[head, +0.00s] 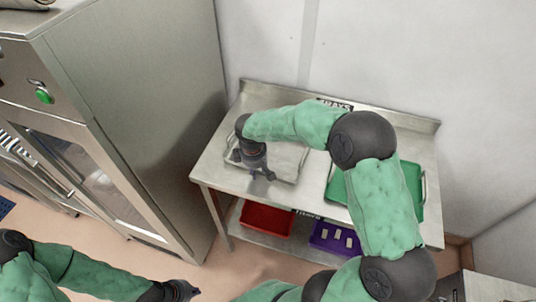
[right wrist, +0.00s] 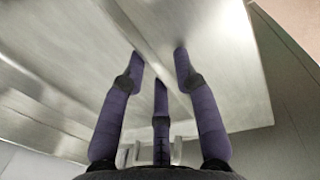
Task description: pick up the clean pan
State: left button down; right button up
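A bare metal pan (head: 288,158) lies on the left half of the steel table (head: 215,165). It looks empty, though my right arm hides its back part. My right gripper (head: 262,174) points down over the pan's left front part. In the right wrist view its fingers (right wrist: 159,66) are spread, with nothing held between them. Bare metal with a straight ridge lies beyond the fingertips; I cannot tell whether they touch it. My left gripper (head: 190,292) is low at the bottom edge, away from the table, and its fingers are too small to read.
A green tray (head: 411,185) with side handles lies on the table's right half, partly behind my right arm. A red bin (head: 265,219) and a purple bin (head: 336,240) holding pale blocks are on the lower shelf. A tall steel cabinet (head: 150,90) stands close on the left.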

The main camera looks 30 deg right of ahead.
grip_shut()
jog(key=shift+r, duration=0.1)
